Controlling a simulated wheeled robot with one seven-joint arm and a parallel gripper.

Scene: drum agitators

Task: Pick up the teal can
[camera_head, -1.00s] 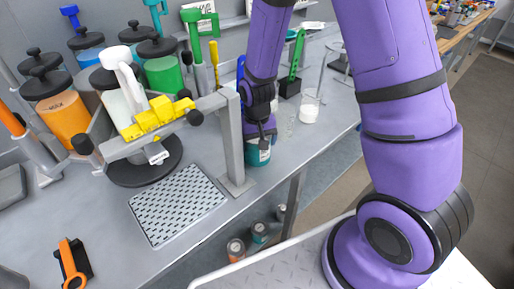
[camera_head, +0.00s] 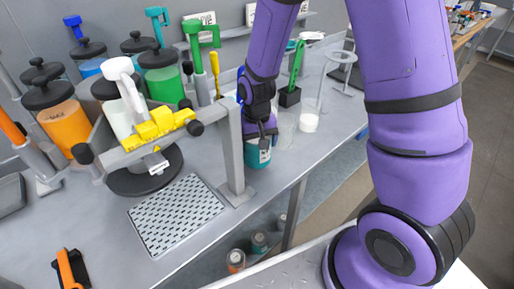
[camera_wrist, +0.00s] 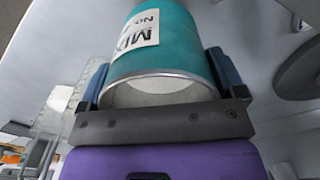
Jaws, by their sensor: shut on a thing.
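The teal can (camera_head: 257,155) has a white label and hangs from my gripper (camera_head: 262,133), close to the grey metal post on the bench. In the wrist view the can (camera_wrist: 178,45) fills the upper middle, with its pale metal rim facing the camera. My gripper (camera_wrist: 160,85) is shut on the can, with a dark blue finger on each side of it. In the head view my gripper hides the can's upper part. I cannot tell how far the can's base is from the bench top.
A grey post (camera_head: 233,150) with a yellow-clamped bar (camera_head: 160,124) stands just left of the can. A perforated mat (camera_head: 176,215) lies in front. A glass beaker (camera_head: 309,115) stands to the right. Lidded jars, including an orange one (camera_head: 64,125), stand at the back left.

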